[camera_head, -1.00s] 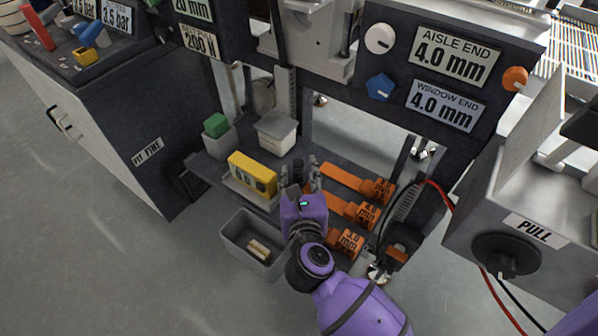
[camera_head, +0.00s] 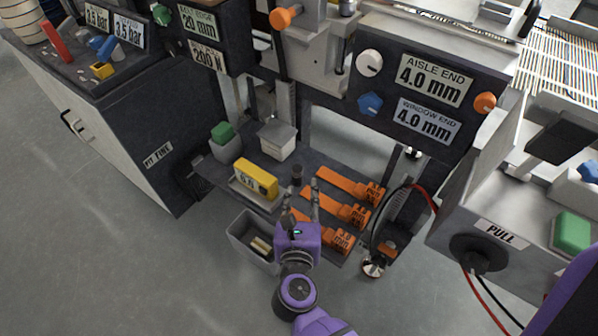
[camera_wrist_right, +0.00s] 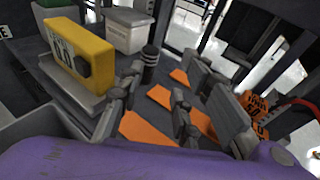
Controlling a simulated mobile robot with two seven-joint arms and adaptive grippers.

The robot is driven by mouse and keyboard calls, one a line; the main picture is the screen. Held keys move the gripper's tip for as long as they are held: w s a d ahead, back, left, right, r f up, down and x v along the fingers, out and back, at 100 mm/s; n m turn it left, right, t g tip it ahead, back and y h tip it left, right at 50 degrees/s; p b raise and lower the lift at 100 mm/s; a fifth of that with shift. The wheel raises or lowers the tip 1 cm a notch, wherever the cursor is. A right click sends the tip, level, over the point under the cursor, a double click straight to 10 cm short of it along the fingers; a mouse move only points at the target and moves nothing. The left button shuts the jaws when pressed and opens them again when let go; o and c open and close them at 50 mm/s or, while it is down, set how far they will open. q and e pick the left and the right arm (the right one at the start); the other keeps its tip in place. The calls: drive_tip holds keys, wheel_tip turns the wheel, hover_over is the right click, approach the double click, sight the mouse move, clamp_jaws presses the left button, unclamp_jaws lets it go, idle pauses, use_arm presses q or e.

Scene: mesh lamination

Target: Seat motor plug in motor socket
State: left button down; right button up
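I cannot tell for sure which part is the motor plug or the motor socket. A red cable (camera_head: 431,197) runs down from the right-hand unit towards a dark block with an orange part (camera_head: 387,249) at the lower right of the shelf. My right gripper (camera_head: 301,196) is open and empty over the shelf. In the right wrist view its two fingers stand wide apart, with a small black ribbed cylinder (camera_wrist_right: 149,64) upright beyond them. This cylinder also shows in the head view (camera_head: 297,174). My left gripper is out of view.
Several orange labelled tools (camera_head: 350,187) lie on the shelf right of the gripper. A yellow box (camera_head: 255,178), a lidded white container (camera_head: 277,138) and a grey bin (camera_head: 240,240) are to its left.

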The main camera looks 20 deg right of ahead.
sight(297, 178)
drive_tip(key=shift+w+a+f, duration=0.1)
drive_tip(key=shift+a+f, duration=0.05)
drive_tip(key=shift+f, duration=0.35)
drive_tip(key=shift+a+f, duration=0.15)
drive_tip(key=shift+f, duration=0.35)
drive_tip(key=shift+w+a+f+y, duration=0.1)
drive_tip(key=shift+w+y, duration=0.15)
drive_tip(key=shift+y, duration=0.05)
drive_tip(key=x, duration=0.7)
drive_tip(key=shift+w, duration=0.2)
clamp_jaws()
